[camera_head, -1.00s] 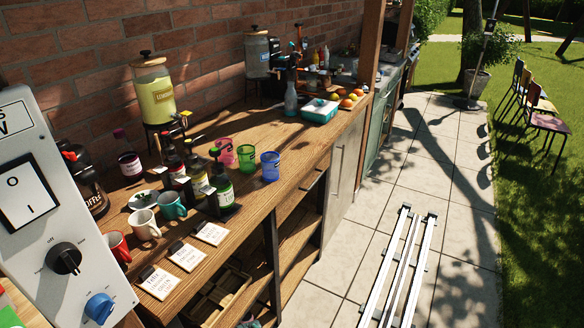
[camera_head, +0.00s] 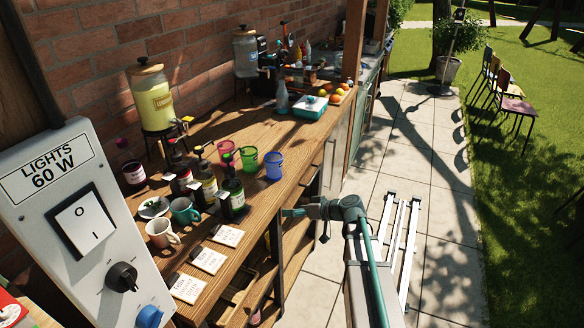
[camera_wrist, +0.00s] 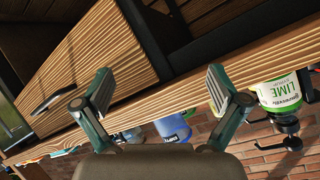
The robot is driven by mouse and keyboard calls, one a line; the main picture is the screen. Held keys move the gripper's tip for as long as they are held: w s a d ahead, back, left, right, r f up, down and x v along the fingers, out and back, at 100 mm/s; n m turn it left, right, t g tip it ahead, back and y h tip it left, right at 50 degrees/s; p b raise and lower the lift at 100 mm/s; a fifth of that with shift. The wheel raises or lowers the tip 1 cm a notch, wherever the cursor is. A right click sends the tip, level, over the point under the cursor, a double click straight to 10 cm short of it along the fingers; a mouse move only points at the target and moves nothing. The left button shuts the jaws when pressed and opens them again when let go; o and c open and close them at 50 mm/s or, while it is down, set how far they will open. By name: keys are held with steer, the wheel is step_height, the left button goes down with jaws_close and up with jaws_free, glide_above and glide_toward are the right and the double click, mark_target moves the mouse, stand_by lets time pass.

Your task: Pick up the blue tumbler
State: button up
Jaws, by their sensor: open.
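The blue tumbler (camera_head: 273,165) stands upright near the front edge of the wooden counter in the head view. It is rightmost of three tumblers, beside the green tumbler (camera_head: 247,161) and the pink tumbler (camera_head: 224,149). In the wrist view the blue tumbler (camera_wrist: 173,129) shows below and between my fingers, partly cut off by my gripper body. My gripper (camera_head: 290,212) is in front of the counter and below the tumbler, apart from it. In the wrist view my gripper (camera_wrist: 161,90) is open, with nothing between its fingers.
The wooden counter's front edge (camera_wrist: 175,100) and a drawer front (camera_wrist: 98,62) are close to my fingers. The lime bottle (camera_head: 232,190) stands left of the tumblers. A teal mug (camera_head: 184,211) and cream mug (camera_head: 161,233) stand nearer. The counter right of the blue tumbler is clear.

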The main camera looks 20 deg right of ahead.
mark_target(267, 157)
steer(key=w+d+r+n+t+y, duration=0.1)
steer(key=w+r+n+t, duration=0.15)
steer(key=r, duration=0.45)
steer(key=w+d+r+n+t+y, duration=0.1)
steer(key=w+d+r+n+t, duration=0.15)
steer(key=r, duration=0.45)
steer(key=p+x, duration=0.2)
steer(key=x, duration=0.3)
steer(key=shift+w+a+r, duration=0.1)
steer(key=shift+w+a, duration=0.05)
steer(key=shift+a, duration=0.1)
steer(key=p+x, duration=0.2)
steer(key=x, duration=0.1)
steer(key=p+x, duration=0.2)
steer(key=shift+w+a+f, duration=0.15)
steer(key=shift+f, duration=0.2)
steer(key=shift+w+a+f, duration=0.15)
steer(key=shift+a, duration=0.05)
steer(key=c, duration=1.4)
steer(key=shift+o, duration=0.2)
steer(key=shift+b, duration=0.3)
